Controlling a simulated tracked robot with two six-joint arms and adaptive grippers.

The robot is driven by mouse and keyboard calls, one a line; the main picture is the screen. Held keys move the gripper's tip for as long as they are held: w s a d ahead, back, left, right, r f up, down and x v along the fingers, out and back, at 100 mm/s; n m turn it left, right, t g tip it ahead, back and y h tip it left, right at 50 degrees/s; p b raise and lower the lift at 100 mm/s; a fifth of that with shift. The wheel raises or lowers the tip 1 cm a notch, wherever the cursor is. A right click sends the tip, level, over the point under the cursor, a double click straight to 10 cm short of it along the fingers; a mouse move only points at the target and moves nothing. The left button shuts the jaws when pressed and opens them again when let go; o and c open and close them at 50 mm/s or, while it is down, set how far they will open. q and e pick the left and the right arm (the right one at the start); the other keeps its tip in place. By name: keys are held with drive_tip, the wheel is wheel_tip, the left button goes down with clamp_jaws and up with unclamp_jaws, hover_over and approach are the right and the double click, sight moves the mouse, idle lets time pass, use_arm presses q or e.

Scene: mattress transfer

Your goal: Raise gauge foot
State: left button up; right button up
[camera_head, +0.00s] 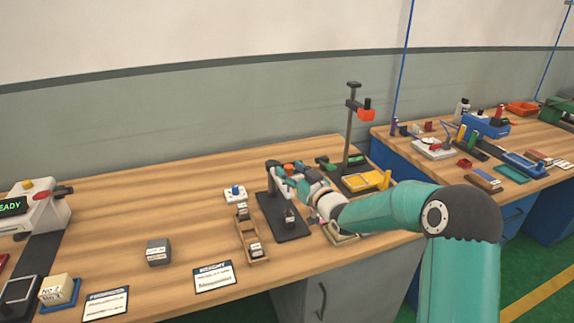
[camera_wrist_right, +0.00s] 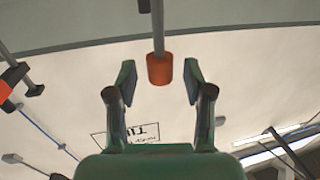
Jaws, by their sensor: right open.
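The gauge stand has a dark base plate (camera_head: 292,234) and a black upright post (camera_head: 272,186) on the wooden bench. My right gripper (camera_head: 283,173) reaches in from the right at the top of the stand and hides much of the gauge. In the wrist view my right gripper (camera_wrist_right: 160,82) is open. An orange-red cylinder (camera_wrist_right: 160,69) on a grey rod shows between its fingertips, apart from both. My left gripper is not in view.
A wooden holder with blocks (camera_head: 243,232) and a white box with a blue knob (camera_head: 235,194) stand left of the stand. A taller stand with an orange head (camera_head: 361,110) and a yellow tray (camera_head: 362,179) are behind my right arm. A grey block (camera_head: 158,252) lies further left.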

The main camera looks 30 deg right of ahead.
drive_tip(key=shift+w, duration=0.85)
drive_tip(key=shift+c, duration=0.4)
clamp_jaws()
